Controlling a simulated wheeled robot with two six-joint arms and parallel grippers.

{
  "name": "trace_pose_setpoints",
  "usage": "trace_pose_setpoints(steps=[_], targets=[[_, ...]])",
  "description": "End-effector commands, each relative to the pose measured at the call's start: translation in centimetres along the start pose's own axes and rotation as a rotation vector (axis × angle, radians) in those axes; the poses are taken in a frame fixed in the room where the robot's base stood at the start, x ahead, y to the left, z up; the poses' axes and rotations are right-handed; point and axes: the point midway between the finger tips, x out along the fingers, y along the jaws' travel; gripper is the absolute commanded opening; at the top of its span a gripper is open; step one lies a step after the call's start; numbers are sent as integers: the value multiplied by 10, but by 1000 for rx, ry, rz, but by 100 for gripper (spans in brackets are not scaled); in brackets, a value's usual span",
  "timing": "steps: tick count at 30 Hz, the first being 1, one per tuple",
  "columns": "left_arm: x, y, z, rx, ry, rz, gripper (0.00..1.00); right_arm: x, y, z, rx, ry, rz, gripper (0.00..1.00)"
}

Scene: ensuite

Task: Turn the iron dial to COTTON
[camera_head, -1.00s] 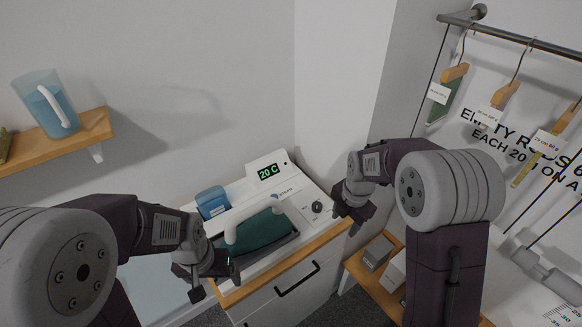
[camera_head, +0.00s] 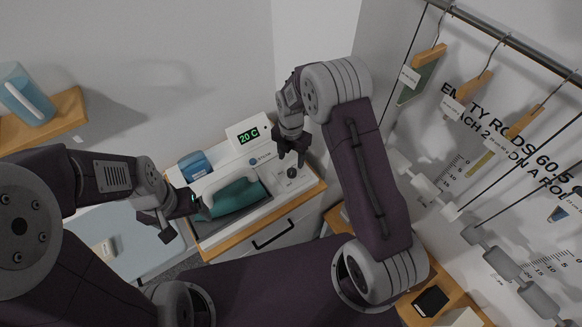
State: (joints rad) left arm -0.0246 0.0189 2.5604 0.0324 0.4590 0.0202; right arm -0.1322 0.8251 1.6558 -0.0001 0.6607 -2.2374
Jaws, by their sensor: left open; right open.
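The teal iron (camera_head: 236,197) with a pale handle lies on its station on top of a white cabinet with a wooden front edge. The dark round dial (camera_head: 292,172) sits on a light plate to the right of the iron; its markings are too small to read. My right gripper (camera_head: 291,160) is open, pointing down just above the dial, with its fingers close to it; I cannot tell whether they touch it. My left gripper (camera_head: 184,217) is open and empty at the left end of the iron, near its handle.
A display (camera_head: 248,134) reading 20 C stands behind the iron, beside a blue water tank (camera_head: 194,166). A shelf with a blue jug (camera_head: 26,94) is at left. Hangers (camera_head: 430,54) hang from a rod at right. An ironing board (camera_head: 126,236) lies at lower left.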

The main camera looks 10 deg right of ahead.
Motion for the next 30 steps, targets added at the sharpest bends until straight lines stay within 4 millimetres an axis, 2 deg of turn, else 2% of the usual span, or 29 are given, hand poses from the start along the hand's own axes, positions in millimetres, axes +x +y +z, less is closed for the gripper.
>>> trace_pose_setpoints(steps=[6, 11, 15, 21, 23, 27, 30], targets=[[-19, 0, -2, 0, 0, 0, 85, 43, -2, -1, 1, 4, -5, 54], [-25, 1, -3, 0, 1, 0, 85, 68, -1, -1, 1, 2, -3, 54], [-26, 1, -3, 0, 0, 0, 85, 77, 0, 0, 1, 0, 0, 54], [-25, 1, -3, 0, 0, 0, 85, 78, 0, 0, 1, -1, 1, 54], [-25, 1, -3, 0, 1, 0, 85, 78, 0, 0, 1, -1, 1, 40], [-25, 1, -3, 0, 0, 0, 85, 78, 0, 0, 1, 0, 0, 1], [-25, 1, -3, 0, 1, 0, 85, 78, 0, 0, 1, 0, 0, 0]])
